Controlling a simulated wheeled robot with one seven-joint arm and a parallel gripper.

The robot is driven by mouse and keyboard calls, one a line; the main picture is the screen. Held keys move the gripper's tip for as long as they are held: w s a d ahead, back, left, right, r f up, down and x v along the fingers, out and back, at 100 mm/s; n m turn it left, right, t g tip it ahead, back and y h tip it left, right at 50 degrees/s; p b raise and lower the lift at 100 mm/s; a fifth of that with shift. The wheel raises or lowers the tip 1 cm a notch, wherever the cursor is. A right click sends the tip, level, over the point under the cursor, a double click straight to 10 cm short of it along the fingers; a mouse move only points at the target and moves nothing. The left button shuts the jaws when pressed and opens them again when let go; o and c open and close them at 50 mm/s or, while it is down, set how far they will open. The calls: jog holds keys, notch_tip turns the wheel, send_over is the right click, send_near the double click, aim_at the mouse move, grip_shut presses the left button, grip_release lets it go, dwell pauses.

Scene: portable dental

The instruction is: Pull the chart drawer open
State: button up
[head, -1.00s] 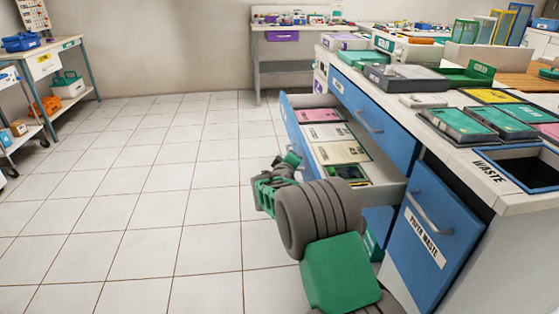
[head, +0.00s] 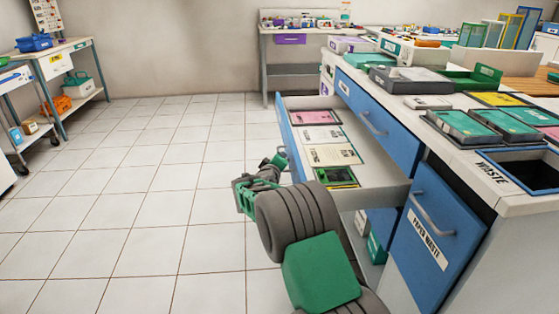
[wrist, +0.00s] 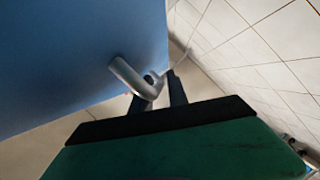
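The chart drawer (head: 340,190) is a blue-fronted drawer under the counter. It stands well out from the cabinet in the head view, with its pale inside showing. Pink and white charts and a dark green-edged item lie in it. Its silver handle (wrist: 132,78) shows close up in the wrist view against the blue drawer front (wrist: 70,60). My gripper (head: 275,163) is at the outer side of the drawer front. In the wrist view, the dark fingers of my gripper (wrist: 158,92) stand either side of the handle and appear closed on it. The exact contact is partly hidden.
A blue paper waste drawer (head: 432,232) is at the right, below the waste opening (head: 530,168). Another shut blue drawer (head: 375,125) is above the chart drawer. Open tiled floor (head: 150,190) lies left of my arm. Shelving with bins (head: 65,70) stands at the far left.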

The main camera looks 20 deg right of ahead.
jog(key=shift+r, duration=0.1)
jog(key=shift+s+a+r, duration=0.1)
jog(key=shift+s+a, duration=0.05)
jog(key=p+v, duration=0.2)
jog(key=v, duration=0.5)
jog(key=shift+s, duration=0.25)
jog(key=shift+a, duration=0.1)
